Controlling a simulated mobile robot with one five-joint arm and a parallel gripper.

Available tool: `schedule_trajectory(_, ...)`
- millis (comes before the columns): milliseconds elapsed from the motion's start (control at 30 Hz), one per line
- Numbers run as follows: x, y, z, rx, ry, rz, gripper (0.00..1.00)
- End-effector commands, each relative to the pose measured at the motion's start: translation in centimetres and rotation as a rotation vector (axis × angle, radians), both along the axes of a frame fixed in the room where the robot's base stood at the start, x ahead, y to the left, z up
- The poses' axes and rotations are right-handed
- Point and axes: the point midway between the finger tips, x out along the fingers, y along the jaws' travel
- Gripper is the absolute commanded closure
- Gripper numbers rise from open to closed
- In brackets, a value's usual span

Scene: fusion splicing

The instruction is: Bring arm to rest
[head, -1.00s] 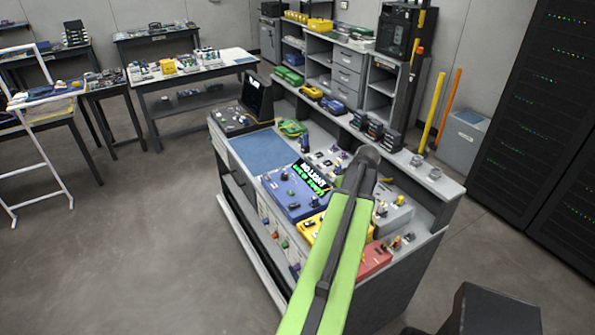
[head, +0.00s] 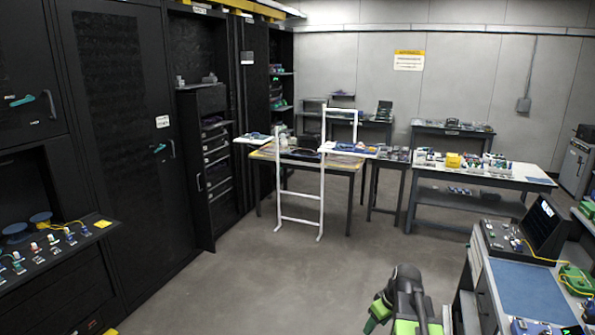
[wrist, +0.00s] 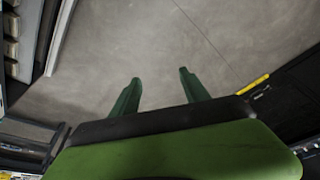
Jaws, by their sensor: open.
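My gripper (wrist: 159,87) shows in the wrist view with its two green fingers apart and nothing between them. Bare grey floor lies beyond the fingertips. In the head view my arm, green and black, shows at the bottom right, folded close to my body. It is over the floor, to the left of the grey workbench (head: 484,300). The gripper's fingers are not clear in the head view.
The workbench with a blue mat (head: 530,292) and a black device (head: 537,232) stands at the right. Black cabinets (head: 115,130) line the left. A white ladder-like frame (head: 301,218) and tables stand at the back. The middle floor (head: 260,275) is clear.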

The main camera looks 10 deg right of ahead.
Motion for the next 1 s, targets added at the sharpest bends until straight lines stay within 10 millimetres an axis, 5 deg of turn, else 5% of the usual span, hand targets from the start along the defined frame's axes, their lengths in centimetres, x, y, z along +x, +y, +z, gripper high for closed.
schedule_trajectory(33,0.4,4.3,-0.5,-0.001,0.018,0.043,0.46)
schedule_trajectory(100,0.5,9.1,-0.9,-0.006,0.046,0.077,0.46)
schedule_trajectory(300,-1.6,20.1,-1.9,-0.033,0.134,0.096,0.46)
schedule_trajectory(367,-3.1,22.4,-2.2,-0.050,0.170,0.053,0.46)
schedule_trajectory(633,-6.0,20.5,-2.2,-0.079,0.271,-0.321,0.46)
schedule_trajectory(1000,-6.0,20.5,-2.2,-0.072,0.275,-0.362,0.46)
